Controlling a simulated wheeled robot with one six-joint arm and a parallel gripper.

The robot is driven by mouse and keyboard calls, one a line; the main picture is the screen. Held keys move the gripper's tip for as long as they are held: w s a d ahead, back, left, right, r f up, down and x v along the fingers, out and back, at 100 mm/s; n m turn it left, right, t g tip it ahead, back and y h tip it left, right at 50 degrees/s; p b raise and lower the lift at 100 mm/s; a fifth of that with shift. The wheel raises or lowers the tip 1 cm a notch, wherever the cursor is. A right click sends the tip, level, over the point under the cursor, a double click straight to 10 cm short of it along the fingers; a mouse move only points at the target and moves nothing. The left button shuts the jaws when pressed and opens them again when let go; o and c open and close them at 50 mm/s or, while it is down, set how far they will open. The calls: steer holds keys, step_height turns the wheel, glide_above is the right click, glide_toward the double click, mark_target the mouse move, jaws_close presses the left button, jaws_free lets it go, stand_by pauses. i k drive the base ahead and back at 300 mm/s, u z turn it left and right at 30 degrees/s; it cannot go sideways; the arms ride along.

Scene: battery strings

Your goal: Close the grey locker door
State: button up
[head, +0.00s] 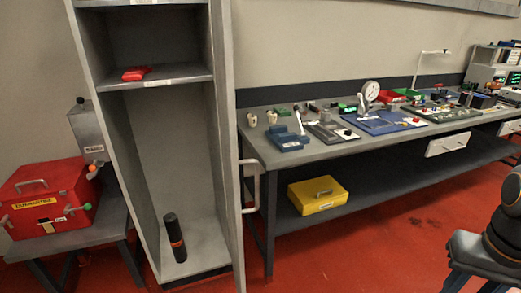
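The grey locker (140,82) stands at left of centre in the head view, its front open. Its door (229,130) is hinged on the right side and stands open, swung out towards me and seen nearly edge-on. A pale bar handle (257,187) sticks out from the door's outer face, on the right. Inside, a red item (136,73) lies on the upper shelf, and a black cylinder with an orange band (174,238) stands on the locker floor. My gripper is not in view, and nothing is seen touching the door.
A long workbench (350,150) with tools stands right of the door, close to the handle. A yellow case (317,195) lies on its lower shelf. A red box (47,197) sits on a low table at left. Red floor (360,255) is clear in front of the bench.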

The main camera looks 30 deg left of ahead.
mark_target(221, 25)
steer(key=i, duration=1.35)
steer(key=u, duration=0.85)
steer(key=k, duration=0.7)
steer(key=u, duration=1.9)
steer(key=i, duration=0.4)
steer(key=z, duration=0.05)
